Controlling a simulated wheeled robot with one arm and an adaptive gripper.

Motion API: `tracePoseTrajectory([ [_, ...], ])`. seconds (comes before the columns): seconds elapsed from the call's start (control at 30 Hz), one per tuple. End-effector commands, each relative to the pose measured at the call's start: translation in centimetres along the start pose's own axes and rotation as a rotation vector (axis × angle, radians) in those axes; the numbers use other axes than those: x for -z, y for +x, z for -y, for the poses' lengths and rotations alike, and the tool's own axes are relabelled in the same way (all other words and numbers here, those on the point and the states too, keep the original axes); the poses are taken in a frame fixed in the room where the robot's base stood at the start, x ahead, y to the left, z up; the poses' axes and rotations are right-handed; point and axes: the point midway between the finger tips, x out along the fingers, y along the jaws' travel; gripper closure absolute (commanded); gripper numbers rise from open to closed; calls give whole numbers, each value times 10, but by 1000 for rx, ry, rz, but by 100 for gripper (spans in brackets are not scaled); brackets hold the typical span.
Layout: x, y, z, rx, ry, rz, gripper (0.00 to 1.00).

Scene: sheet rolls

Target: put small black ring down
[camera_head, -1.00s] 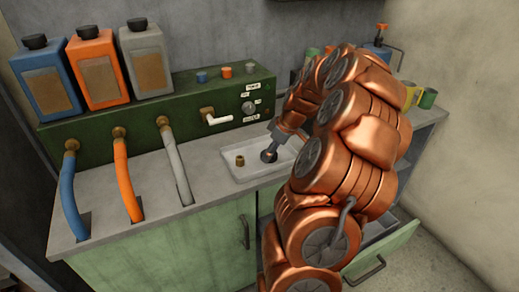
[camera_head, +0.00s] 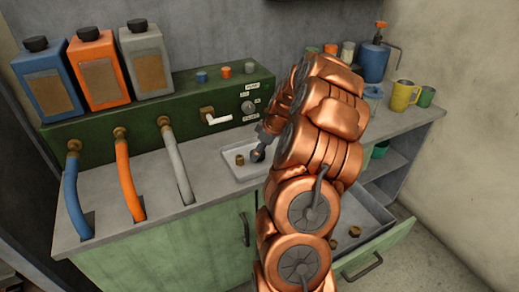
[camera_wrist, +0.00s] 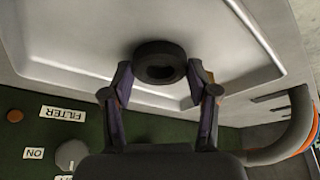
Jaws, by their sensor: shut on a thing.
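The small black ring (camera_wrist: 160,62) is between my fingertips in the wrist view, its hole facing the camera. My gripper (camera_wrist: 162,78) is shut on it, one finger at each side. Behind the ring is the white tray (camera_head: 236,171) on the counter. In the head view my gripper (camera_head: 258,153) is over the tray, just right of a brass fitting (camera_head: 240,160) lying in it. I cannot tell whether the ring touches the tray floor.
A green panel (camera_head: 160,117) with hoses, a white lever (camera_head: 219,119) and a knob stands behind the tray. An open drawer (camera_head: 370,255) holds brass pieces.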

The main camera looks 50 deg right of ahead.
Motion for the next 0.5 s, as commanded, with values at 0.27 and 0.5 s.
tracePoseTrajectory([
  [0.27, -1, 2, 0, -1, 0, -1, 64],
  [0.5, -2, 3, 0, -1, 0, 0, 31],
])
